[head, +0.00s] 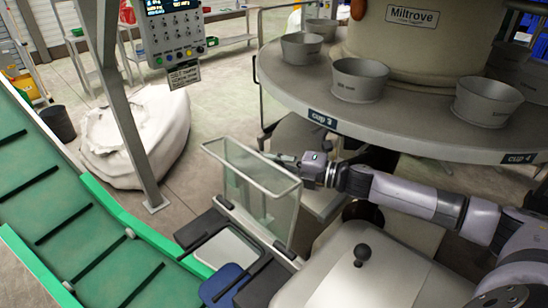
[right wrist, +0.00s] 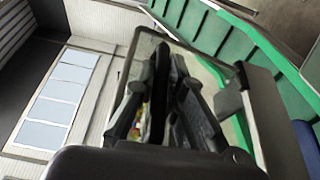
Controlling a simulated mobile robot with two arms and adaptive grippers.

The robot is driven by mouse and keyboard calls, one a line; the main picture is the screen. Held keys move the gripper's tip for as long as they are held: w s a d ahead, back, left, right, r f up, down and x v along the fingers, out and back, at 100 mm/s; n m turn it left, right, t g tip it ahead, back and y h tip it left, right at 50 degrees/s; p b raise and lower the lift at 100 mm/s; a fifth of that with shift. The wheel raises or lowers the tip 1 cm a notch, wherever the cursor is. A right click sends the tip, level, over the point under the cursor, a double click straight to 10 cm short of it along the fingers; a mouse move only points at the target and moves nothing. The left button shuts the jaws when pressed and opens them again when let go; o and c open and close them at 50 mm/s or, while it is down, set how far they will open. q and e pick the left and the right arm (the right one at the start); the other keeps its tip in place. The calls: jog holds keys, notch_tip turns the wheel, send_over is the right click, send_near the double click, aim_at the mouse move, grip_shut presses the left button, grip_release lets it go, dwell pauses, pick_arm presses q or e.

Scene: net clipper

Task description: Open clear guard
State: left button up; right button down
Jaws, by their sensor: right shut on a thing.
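The clear guard (head: 270,214) is a transparent panel with a pale frame. In the head view it stands raised and tilted above the chute beside the green conveyor. My right gripper (head: 278,158) reaches in from the right at the guard's upper edge and is shut on it. The right wrist view shows the dark fingers (right wrist: 172,62) close together, with the guard's pale frame (right wrist: 136,44) around and behind them. The exact contact is hard to see there. My left gripper is in neither view.
The round table (head: 420,135) with several grey cups stands at the back right. A control panel (head: 176,28) on a post (head: 128,115) and a white sack (head: 135,130) are at the left. The green conveyor (head: 65,215) runs along the left. A black-knobbed lever (head: 362,252) stands in front.

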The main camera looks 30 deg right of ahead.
aim_at(282, 172)
jog(key=shift+n, duration=0.6)
jog(key=a, duration=0.1)
jog(key=s+a+p, duration=0.1)
jog(key=a+r, duration=0.1)
jog(key=a, duration=0.1)
jog(key=shift+s+a+r, duration=0.1)
jog(key=shift+s, duration=0.15)
jog(key=c, duration=1.7)
grip_release()
jog(key=shift+o, duration=0.2)
jog(key=shift+d+h, duration=0.2)
jog(key=shift+h, duration=0.2)
jog(key=shift+s+d, duration=0.35)
jog(key=shift+s, duration=0.15)
jog(key=v, duration=0.5)
jog(key=shift+v, duration=2.8)
jog(key=shift+d, duration=0.15)
